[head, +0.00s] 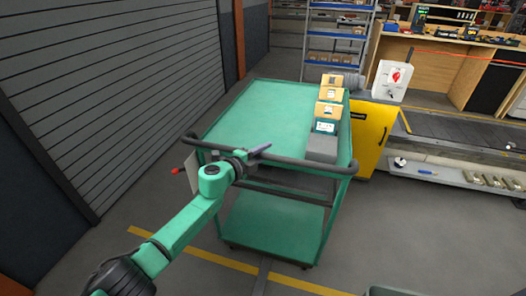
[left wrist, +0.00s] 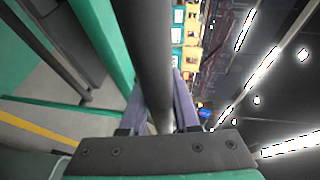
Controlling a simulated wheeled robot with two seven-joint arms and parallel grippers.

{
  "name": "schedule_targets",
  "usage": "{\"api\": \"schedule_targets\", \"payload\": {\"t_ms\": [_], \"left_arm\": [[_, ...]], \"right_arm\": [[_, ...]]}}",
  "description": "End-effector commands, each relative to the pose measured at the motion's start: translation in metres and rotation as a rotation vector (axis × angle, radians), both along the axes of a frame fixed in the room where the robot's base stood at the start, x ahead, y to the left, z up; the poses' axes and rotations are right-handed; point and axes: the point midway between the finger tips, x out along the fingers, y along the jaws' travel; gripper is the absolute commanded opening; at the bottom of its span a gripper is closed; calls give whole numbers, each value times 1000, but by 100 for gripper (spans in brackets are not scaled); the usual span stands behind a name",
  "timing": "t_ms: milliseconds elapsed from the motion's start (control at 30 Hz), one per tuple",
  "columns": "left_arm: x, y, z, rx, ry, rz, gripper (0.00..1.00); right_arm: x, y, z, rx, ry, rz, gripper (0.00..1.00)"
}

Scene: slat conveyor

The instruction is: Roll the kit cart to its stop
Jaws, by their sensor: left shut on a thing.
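The green kit cart (head: 247,120) stands in the middle of the head view, with a flat top and a lower shelf. Its dark push handle (head: 310,166) runs along the near side. My left gripper (head: 259,150) is at this handle, left of its middle. In the left wrist view the handle bar (left wrist: 147,50) passes between the two purple fingers of my left gripper (left wrist: 160,108), which are shut on it. Several small bins (head: 328,110) stand in a row on the cart's right edge. No stop can be made out. My right gripper is not in view.
A grey slatted shutter (head: 110,90) is on the left. A yellow cabinet (head: 370,135) stands close to the cart's right side, beside the conveyor (head: 450,130). A blue shelf rack (head: 338,40) is behind.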

Motion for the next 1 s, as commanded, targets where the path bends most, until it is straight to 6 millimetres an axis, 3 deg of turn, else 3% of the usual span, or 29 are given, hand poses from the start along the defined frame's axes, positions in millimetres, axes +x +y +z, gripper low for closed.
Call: {"api": "schedule_targets", "payload": {"t_ms": [567,600,667,1000], "left_arm": [[1,1,-1,2,0,3,0],[1,1,-1,2,0,3,34],[0,1,-1,2,0,3,56],[-1,1,-1,2,1,0,59]], "right_arm": [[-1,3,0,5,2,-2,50],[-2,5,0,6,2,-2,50],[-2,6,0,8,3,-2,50],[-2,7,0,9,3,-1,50]]}}
